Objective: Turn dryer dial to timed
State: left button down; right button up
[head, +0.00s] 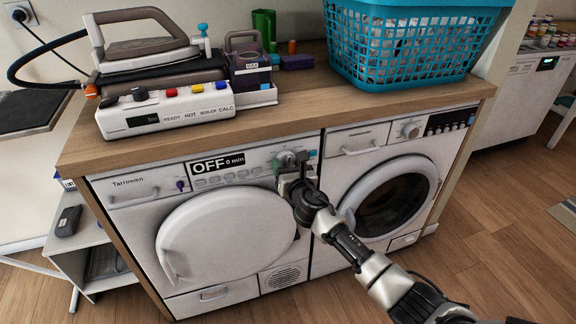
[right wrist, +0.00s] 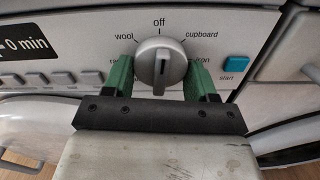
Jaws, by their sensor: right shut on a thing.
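The dryer (head: 230,225) is the left machine under the wooden counter, with its round white door shut. Its display (head: 217,167) reads OFF 0 min. The silver dial (right wrist: 160,66) has a mark near the top by "off"; "wool" and "cupboard" are printed on either side, and the lower labels are partly hidden. My right gripper (right wrist: 160,80) has its green fingers on the left and right sides of the dial and is shut on it. In the head view the right gripper (head: 291,168) covers part of the dial. My left gripper is not in view.
A second machine (head: 390,195) with a dark round door stands to the right. The counter (head: 290,108) above holds a steam iron station (head: 165,108) and a teal laundry basket (head: 405,45). A blue start button (right wrist: 235,64) sits right of the dial.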

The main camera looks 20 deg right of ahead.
jog(key=shift+m, duration=1.2)
jog(key=shift+a+m, duration=0.1)
jog(key=shift+m, duration=0.8)
jog(key=m, duration=0.4)
jog(key=shift+a+m, duration=0.1)
jog(key=shift+m, duration=0.2)
jog(key=m, duration=0.3)
jog(key=shift+r+m, duration=0.1)
jog(key=shift+m, duration=1.1)
jog(key=m, duration=0.3)
jog(key=shift+r+m, duration=0.2)
jog(key=shift+m, duration=1.1)
jog(key=m+p, duration=0.1)
jog(key=m, duration=0.2)
jog(key=shift+r, duration=0.1)
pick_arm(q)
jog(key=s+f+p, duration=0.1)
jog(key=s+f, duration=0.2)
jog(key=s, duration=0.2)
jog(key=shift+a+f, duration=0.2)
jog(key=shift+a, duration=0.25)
pick_arm(e)
jog(key=shift+m, duration=1.4)
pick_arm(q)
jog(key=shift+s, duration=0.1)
